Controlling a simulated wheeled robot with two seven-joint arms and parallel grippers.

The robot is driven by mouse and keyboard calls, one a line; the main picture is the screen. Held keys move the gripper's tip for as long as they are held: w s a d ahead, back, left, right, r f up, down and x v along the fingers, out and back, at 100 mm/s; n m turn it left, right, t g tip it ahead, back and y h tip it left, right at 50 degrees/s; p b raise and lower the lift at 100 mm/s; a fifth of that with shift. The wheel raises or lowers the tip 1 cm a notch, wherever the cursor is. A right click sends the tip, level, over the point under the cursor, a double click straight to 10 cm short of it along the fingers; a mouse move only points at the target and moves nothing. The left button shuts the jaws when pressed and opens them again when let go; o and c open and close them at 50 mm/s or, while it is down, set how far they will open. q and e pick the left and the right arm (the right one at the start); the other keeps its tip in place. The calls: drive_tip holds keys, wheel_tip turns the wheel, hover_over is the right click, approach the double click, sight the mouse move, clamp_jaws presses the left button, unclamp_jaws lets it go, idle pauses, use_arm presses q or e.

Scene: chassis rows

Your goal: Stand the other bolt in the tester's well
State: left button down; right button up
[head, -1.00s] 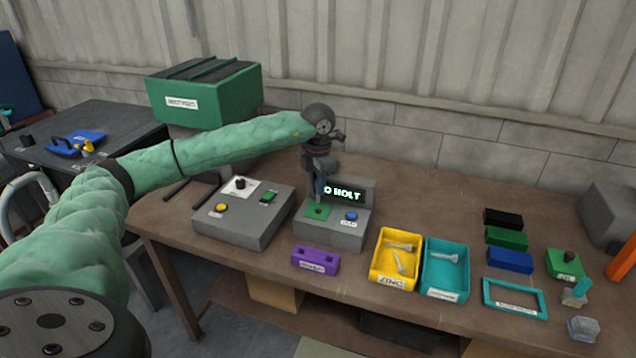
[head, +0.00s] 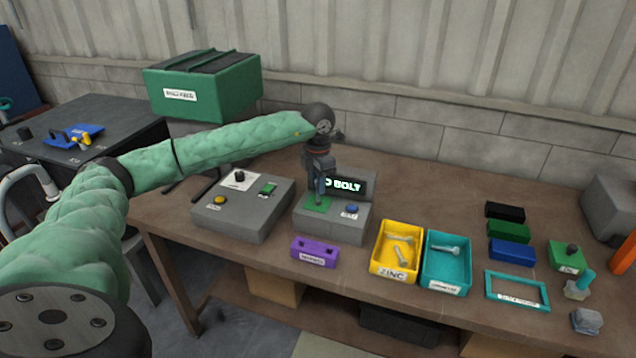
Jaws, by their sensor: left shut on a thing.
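My left gripper (head: 320,190) points down over the green pad (head: 317,204) on top of the grey tester (head: 330,228). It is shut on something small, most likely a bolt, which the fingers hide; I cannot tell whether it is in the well. The tester's screen (head: 350,186) reads "BOLT", its left end covered by the gripper, and a blue button (head: 351,208) sits below it. Loose bolts (head: 402,250) lie in the yellow ZINC tray (head: 394,274). One bolt (head: 446,250) lies in the teal tray (head: 446,284). My right gripper is not in view.
A grey box with a yellow button (head: 220,199) stands left of the tester. A purple block (head: 315,252) lies in front. Black, green and blue blocks (head: 511,250) and a teal frame (head: 517,303) are at the right. Bare tabletop lies behind the trays.

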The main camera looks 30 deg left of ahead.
sight(318, 201)
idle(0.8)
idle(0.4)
use_arm(q)
drive_tip(key=shift+b, duration=0.5)
drive_tip(key=shift+f+b, duration=1.55)
drive_tip(key=shift+f, duration=0.6)
drive_tip(key=c, duration=1.2)
unclamp_jaws()
wheel_tip(318, 201, up, 6)
drive_tip(key=shift+r+b, duration=0.15)
drive_tip(key=shift+b, duration=0.75)
drive_tip(key=shift+r, duration=0.8)
drive_tip(key=shift+f, duration=0.1)
